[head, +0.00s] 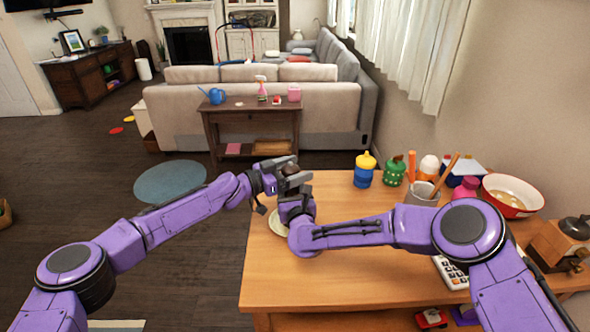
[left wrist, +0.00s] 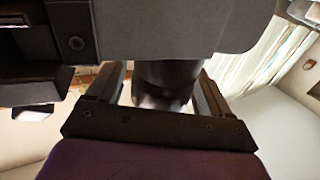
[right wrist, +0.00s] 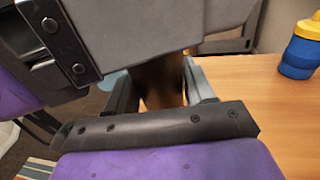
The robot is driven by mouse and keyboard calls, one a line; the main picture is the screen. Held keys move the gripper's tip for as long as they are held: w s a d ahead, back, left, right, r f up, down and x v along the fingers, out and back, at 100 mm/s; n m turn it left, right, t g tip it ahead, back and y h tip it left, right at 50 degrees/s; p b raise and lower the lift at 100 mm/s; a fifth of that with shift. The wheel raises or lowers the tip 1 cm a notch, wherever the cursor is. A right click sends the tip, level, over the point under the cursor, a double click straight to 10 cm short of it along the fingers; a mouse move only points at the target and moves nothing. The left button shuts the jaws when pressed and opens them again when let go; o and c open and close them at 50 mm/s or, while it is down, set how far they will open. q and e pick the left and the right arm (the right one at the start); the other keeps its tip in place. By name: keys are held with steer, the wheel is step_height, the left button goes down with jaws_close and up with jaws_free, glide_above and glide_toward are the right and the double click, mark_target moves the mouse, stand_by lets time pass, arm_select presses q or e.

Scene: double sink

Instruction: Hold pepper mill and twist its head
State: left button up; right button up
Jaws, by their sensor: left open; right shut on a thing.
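The dark brown pepper mill (head: 293,182) is mostly hidden behind my two grippers, above the left part of the wooden table. My right gripper (head: 296,203) is shut on its lower body, and brown wood (right wrist: 162,85) shows between the fingers in the right wrist view. My left gripper (head: 287,172) is open around the mill's head. In the left wrist view the dark, shiny head (left wrist: 165,85) stands between the spread fingers. Whether a left finger touches it, I cannot tell.
A pale plate (head: 279,222) lies under the grippers on the table (head: 340,285). A blue and yellow cup (head: 364,170), a green shaker (head: 394,172), a grey utensil pot (head: 422,191) and a red-rimmed bowl (head: 512,208) stand along the back and right. The table's front middle is clear.

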arm_select(q)
steer(key=c, duration=1)
steer(key=shift+m+g+h, duration=0.7)
steer(key=shift+m+g, duration=0.3)
steer(key=shift+g, duration=0.6)
steer(key=shift+s+m+g, duration=0.15)
steer(key=shift+m+g, duration=0.35)
steer(key=shift+g, duration=0.1)
steer(key=o, duration=1)
steer(key=shift+a, duration=0.1)
steer(key=v, duration=1.2)
steer(key=shift+f, duration=0.25)
